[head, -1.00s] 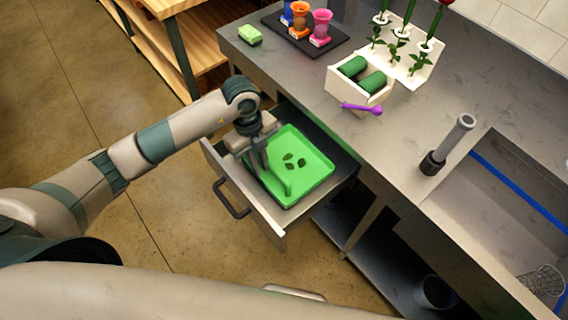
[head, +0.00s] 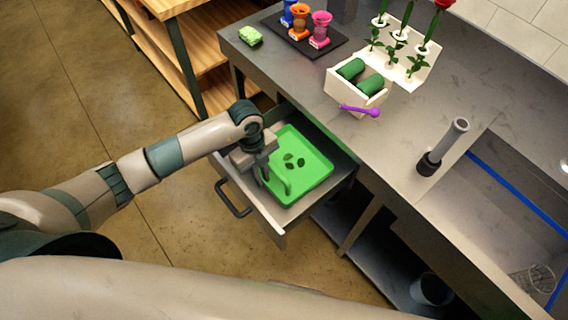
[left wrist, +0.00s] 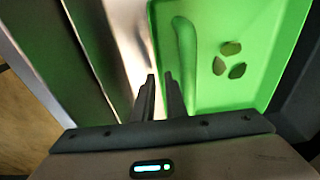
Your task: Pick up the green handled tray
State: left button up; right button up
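The green tray (head: 314,178) lies in the open drawer. Its raised green handle (head: 285,181) shows on the near left side and again in the left wrist view (left wrist: 186,48). Several dark green leaves lie in it. My left gripper (head: 264,176) points down at the tray's left edge. In the left wrist view its two fingers (left wrist: 160,80) are a narrow gap apart at the tray's edge, left of and apart from the handle. I cannot tell whether they press on the tray's wall. My right gripper is out of view.
The drawer (head: 258,211) surrounds the tray closely, with its front wall near my left gripper. The steel counter (head: 400,145) stands right of it, with a white box (head: 345,98) of green rolls and a purple tool (head: 358,110). Floor is free at left.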

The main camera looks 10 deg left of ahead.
pick_arm(q)
jog(key=shift+f, duration=0.1)
jog(key=shift+c, duration=0.3)
grip_shut()
jog(key=shift+w+r, duration=0.1)
jog(key=shift+r, duration=0.4)
notch_tip(320, 180, up, 27)
jog(key=b, duration=0.4)
jog(key=shift+b, duration=0.4)
